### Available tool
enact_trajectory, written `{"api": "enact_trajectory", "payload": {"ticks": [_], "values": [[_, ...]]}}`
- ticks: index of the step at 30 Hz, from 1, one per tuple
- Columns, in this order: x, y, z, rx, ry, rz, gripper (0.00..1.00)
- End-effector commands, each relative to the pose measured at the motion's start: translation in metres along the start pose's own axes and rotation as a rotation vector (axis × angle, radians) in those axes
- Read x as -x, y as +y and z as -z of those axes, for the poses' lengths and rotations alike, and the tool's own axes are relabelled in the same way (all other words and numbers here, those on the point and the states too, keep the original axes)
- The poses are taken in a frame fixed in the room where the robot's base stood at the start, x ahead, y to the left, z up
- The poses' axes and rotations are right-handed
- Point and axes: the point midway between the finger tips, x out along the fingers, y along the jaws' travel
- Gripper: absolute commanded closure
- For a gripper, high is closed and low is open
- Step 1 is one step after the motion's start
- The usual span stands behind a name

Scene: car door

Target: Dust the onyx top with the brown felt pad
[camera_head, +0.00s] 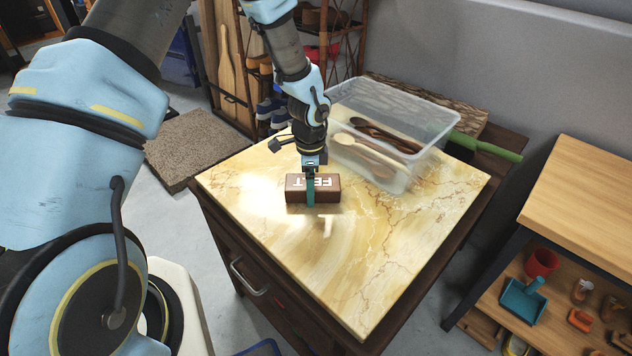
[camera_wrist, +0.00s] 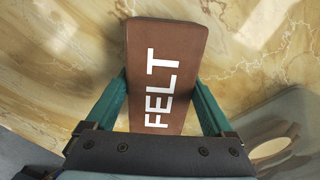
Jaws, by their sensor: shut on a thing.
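The brown felt pad (camera_head: 328,190) is a block with white FELT lettering. My gripper (camera_head: 310,190) is shut on it across its narrow width. In the wrist view, the pad (camera_wrist: 165,62) sits between the two teal fingers of my gripper (camera_wrist: 158,105), its far end reaching past them. The onyx top (camera_head: 370,270) is a glossy cream and gold veined slab on a dark cabinet. The pad is over its left-middle part; I cannot tell for sure whether it touches the surface. The onyx also fills the wrist view's background (camera_wrist: 255,50).
A clear plastic bin (camera_head: 400,175) with wooden spoons stands at the back of the onyx top, behind and right of the pad. A green handle (camera_head: 488,147) sticks out beyond it. A wooden shelf unit (camera_head: 590,205) stands at right. The front of the top is clear.

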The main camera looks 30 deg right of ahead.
Motion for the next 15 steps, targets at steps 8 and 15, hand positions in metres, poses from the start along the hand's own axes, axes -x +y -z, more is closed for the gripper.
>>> {"api": "enact_trajectory", "payload": {"ticks": [8,15], "values": [[0.0,0.013,-0.012,0.0,-0.003,-0.004,0.83],[0.002,0.025,-0.024,0.001,-0.001,-0.001,0.83]]}}
